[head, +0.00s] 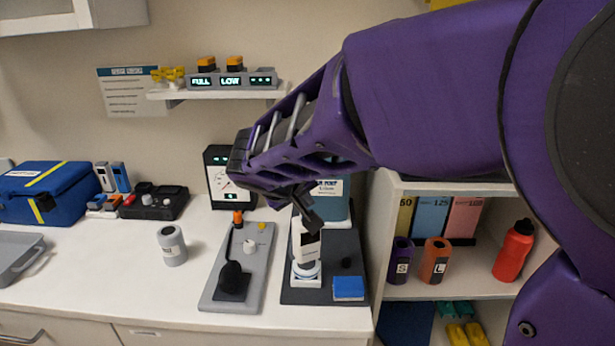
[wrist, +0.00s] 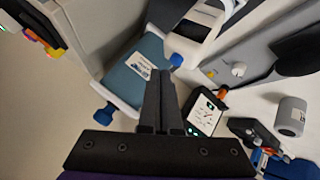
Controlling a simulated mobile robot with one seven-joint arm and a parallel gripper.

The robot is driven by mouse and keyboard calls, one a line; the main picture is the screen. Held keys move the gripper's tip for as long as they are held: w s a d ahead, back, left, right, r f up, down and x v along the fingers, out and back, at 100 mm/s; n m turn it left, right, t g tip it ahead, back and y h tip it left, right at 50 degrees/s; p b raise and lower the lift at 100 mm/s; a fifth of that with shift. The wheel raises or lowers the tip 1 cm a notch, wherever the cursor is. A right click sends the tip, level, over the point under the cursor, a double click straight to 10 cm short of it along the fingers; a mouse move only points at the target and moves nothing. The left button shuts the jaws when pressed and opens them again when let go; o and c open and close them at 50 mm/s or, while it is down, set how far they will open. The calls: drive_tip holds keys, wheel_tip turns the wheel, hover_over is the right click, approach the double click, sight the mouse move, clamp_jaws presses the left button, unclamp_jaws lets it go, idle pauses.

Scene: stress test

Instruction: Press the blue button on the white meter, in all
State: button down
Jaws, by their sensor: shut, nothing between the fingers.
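A white upright device (head: 306,252), which I take for the white meter, stands on a dark board (head: 322,294) on the counter. Its near end also shows at the top of the wrist view (wrist: 196,28). A blue knob (wrist: 176,60) shows beside it in the wrist view; I cannot tell whether it belongs to the device or to the blue tank behind. My gripper (head: 314,224) is shut and empty, pointing down over the white device's top and hiding part of it. In the wrist view its fingertips (wrist: 160,72) appear just beside the blue knob; contact cannot be told.
A blue tank (head: 333,200) stands behind the device. A grey board with a black lever (head: 233,278) and a black dial gauge (head: 217,180) are to the left. A blue block (head: 348,287) lies at the dark board's front.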

drive_tip(key=shift+f, duration=0.1)
idle(0.6)
drive_tip(key=shift+f+b, duration=0.35)
drive_tip(key=shift+b, duration=0.4)
drive_tip(key=shift+f+b, duration=0.45)
drive_tip(key=shift+b, duration=0.15)
idle(0.5)
drive_tip(key=shift+r, duration=0.1)
drive_tip(key=shift+r+p, duration=0.4)
drive_tip(key=shift+r, duration=0.4)
drive_tip(key=shift+r+p, duration=1.5)
drive_tip(key=shift+r, duration=1.1)
